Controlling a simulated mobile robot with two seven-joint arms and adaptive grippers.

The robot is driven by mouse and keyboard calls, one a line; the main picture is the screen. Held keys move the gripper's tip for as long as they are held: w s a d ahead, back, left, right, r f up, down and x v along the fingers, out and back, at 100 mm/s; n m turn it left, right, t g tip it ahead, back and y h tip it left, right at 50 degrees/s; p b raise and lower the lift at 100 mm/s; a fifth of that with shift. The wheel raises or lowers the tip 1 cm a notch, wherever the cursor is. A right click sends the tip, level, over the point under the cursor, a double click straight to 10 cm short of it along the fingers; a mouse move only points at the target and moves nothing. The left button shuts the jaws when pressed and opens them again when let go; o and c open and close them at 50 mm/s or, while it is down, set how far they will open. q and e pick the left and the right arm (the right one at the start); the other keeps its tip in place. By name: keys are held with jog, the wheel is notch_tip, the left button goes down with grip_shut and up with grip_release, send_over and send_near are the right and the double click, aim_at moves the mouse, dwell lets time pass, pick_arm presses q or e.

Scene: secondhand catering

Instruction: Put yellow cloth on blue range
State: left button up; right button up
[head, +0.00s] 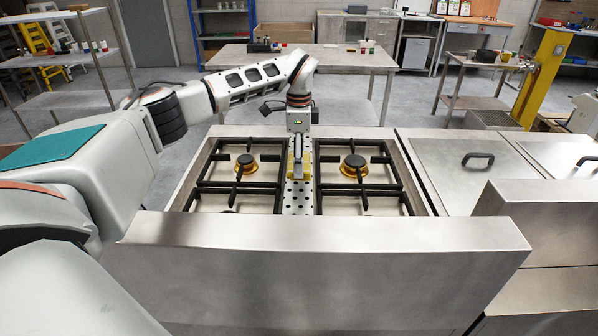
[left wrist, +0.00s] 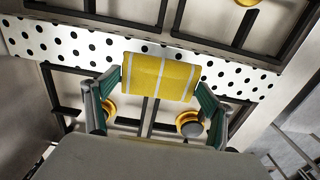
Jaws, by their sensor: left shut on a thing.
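The yellow cloth (left wrist: 158,77), with pale stripes, is a small folded or rolled bundle between the fingertips of my left gripper (head: 298,170). In the left wrist view the left gripper (left wrist: 160,84) is shut on it, one finger at each end. In the head view the cloth (head: 305,160) is mostly hidden by the gripper. It is over the perforated centre strip (head: 299,202) of a steel range (head: 320,240) with black grates and brass burners. I cannot tell whether it touches the strip. No blue shows on this range. My right gripper is not in view.
Black grates (head: 362,178) stand on both sides of the strip. A steel lidded unit (head: 460,175) adjoins on the right.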

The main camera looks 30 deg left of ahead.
aim_at(299, 183)
pick_arm(q)
jog(key=shift+f, duration=2.5)
jog(key=shift+f, duration=0.1)
jog(key=o, duration=1)
jog(key=shift+o, duration=0.2)
notch_tip(299, 183, up, 12)
jog(key=shift+r, duration=0.15)
